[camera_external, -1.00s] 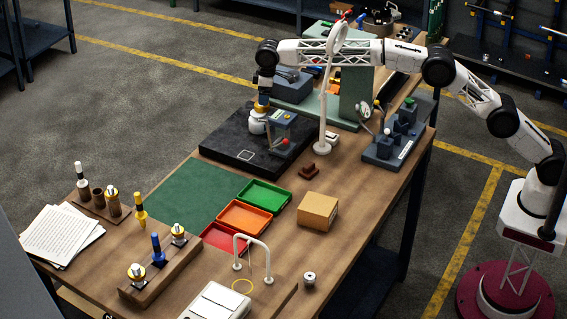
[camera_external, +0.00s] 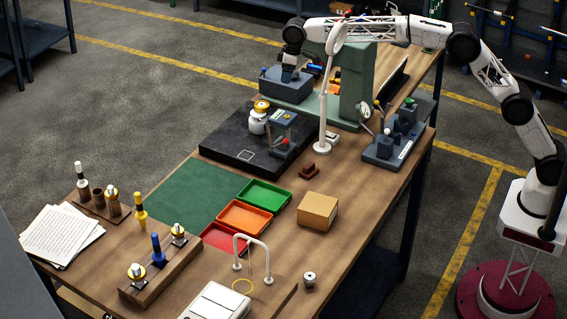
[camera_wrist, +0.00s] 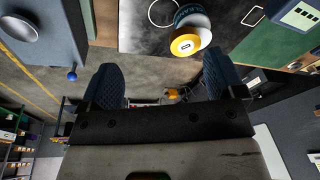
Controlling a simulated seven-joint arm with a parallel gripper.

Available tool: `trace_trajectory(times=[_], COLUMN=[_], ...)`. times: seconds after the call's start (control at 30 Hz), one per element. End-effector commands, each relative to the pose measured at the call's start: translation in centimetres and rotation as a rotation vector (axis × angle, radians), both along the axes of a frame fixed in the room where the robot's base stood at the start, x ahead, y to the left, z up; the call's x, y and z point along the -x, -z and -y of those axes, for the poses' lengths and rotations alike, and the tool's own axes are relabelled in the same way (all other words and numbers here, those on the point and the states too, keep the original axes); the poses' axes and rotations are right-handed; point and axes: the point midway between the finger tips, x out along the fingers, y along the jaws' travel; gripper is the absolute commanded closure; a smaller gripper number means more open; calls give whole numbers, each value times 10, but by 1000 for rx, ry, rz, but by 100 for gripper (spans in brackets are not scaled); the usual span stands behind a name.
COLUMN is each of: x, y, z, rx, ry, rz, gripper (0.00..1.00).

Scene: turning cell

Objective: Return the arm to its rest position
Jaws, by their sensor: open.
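My gripper (camera_external: 289,74) is raised above and behind the black plate, close in the picture to the grey machine block (camera_external: 285,88). In the wrist view my gripper (camera_wrist: 160,78) shows its two blue padded fingers wide apart with nothing between them. A white piece with a yellow top (camera_external: 258,118) stands upright on the black plate (camera_external: 225,140), next to a small grey gauge stand. The yellow-topped piece (camera_wrist: 186,42) also shows in the wrist view, beyond the fingers and apart from them.
A green machine column (camera_external: 356,85) and a white lamp post (camera_external: 325,110) stand near my arm. A grey fixture (camera_external: 392,145) is to the right. Green, orange (camera_external: 243,216) and red trays and a cardboard box (camera_external: 317,210) lie in front. The green mat is clear.

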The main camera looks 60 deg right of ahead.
Motion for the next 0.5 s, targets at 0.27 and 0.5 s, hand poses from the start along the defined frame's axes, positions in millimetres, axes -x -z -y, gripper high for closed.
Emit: trace_trajectory(times=[0.27, 0.5], x=[32, 65], y=[-79, -141], z=[31, 59], rx=[-46, -81], ry=[30, 57], rz=[79, 147], gripper=[12, 12])
